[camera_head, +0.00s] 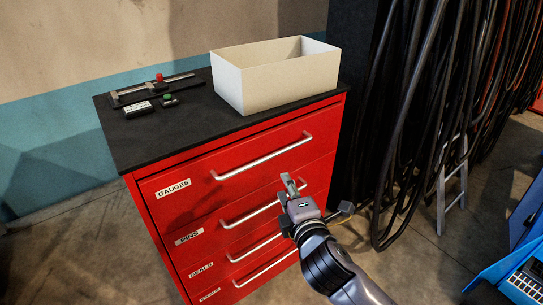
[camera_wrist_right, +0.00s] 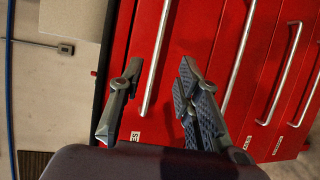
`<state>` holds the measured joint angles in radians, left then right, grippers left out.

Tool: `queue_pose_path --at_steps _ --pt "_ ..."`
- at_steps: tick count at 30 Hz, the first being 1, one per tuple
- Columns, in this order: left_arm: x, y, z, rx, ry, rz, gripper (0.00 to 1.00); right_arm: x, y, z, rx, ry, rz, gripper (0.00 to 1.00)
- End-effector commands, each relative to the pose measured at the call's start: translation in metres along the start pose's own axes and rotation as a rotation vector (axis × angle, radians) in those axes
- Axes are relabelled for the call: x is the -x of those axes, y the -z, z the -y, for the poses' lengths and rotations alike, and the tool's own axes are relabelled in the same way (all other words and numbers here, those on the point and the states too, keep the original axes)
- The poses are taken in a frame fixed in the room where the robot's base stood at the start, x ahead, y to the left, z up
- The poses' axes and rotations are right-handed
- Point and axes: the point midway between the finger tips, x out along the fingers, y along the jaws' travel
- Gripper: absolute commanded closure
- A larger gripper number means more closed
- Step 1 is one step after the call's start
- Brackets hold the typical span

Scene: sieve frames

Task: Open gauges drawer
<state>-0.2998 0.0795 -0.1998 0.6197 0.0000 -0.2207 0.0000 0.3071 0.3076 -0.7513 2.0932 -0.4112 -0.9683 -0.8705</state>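The gauges drawer (camera_head: 240,187) is the top drawer of a red cabinet, shut flush, with a white GAUGES label (camera_head: 173,188) at its left end. Its silver bar handle (camera_head: 262,159) also shows in the right wrist view (camera_wrist_right: 154,60). My right gripper (camera_head: 291,184) is in front of the cabinet, below and right of the middle of that handle. In the right wrist view its two fingers (camera_wrist_right: 160,75) are apart and empty, with the gauges handle appearing between them. I cannot tell how far the handle is from the fingertips. My left gripper is in neither view.
More shut drawers with bar handles lie below, the second handle (camera_head: 249,215) close to my right gripper. On the black top (camera_head: 185,134) stand an open cream box (camera_head: 290,80) and measuring tools (camera_head: 155,90). Black hoses (camera_head: 410,120) hang at the right. A blue case (camera_head: 520,270) is lower right.

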Motion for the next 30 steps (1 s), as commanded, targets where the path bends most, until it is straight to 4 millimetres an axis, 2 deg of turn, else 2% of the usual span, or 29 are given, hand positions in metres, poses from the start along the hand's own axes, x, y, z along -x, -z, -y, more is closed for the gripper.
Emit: queue_pose_path --at_steps 7,21,30 --pt "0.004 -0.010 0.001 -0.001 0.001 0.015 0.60 -0.043 0.000 -0.001 -0.001 0.000 0.001 0.69" --pt "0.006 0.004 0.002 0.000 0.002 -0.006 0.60 -0.134 0.000 -0.001 -0.004 0.001 0.001 0.69" --pt "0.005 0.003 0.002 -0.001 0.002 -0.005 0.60 -0.165 0.000 0.000 -0.004 0.001 0.000 0.69"
